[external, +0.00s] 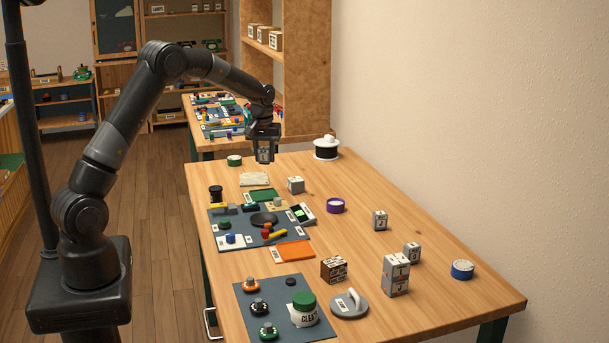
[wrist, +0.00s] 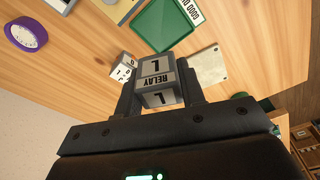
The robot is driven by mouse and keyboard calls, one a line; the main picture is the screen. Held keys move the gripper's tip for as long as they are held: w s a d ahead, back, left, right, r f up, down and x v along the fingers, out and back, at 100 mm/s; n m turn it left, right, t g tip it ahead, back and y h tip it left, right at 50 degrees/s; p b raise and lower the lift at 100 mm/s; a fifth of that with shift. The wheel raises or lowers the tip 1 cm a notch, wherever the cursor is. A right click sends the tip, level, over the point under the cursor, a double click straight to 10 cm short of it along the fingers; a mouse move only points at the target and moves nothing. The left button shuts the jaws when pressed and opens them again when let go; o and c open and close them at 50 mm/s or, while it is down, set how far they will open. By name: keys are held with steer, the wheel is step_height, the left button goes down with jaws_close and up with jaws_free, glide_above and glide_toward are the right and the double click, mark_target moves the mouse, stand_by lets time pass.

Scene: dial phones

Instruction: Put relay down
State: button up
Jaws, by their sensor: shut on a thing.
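The relay is a grey and white cube labelled "RELAY", seen in the wrist view (wrist: 158,72) and in the external view (external: 264,153). My gripper (external: 263,157) is shut on it, with one finger on each side, also in the wrist view (wrist: 160,90). The relay is held above the far end of the wooden table (external: 350,185), apart from the tabletop as far as I can tell. Similar grey-white cubes stand on the table: one (external: 296,185) near the relay, one (external: 380,220) farther right, and a stacked pair (external: 396,275) nearer the front.
A green tray (external: 263,195), a pale cloth or paper (external: 254,179) and a purple tape roll (external: 336,205) lie nearby. A white-lidded black jar (external: 326,148) stands at the far corner. Dark mats with small parts cover the left side.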

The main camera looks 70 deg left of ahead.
glide_above(249, 180)
steer(key=shift+n, duration=0.3)
step_height(249, 180, down, 7)
steer(key=shift+f, duration=2.1)
steer(key=o, duration=1)
steer(key=shift+f, duration=0.15)
steer(key=r, duration=0.4)
steer(key=d+r, duration=0.1)
steer(key=r, duration=0.7)
steer(key=shift+s+d+r, duration=0.15)
steer(key=shift+s+d, duration=0.05)
steer(key=shift+s, duration=0.05)
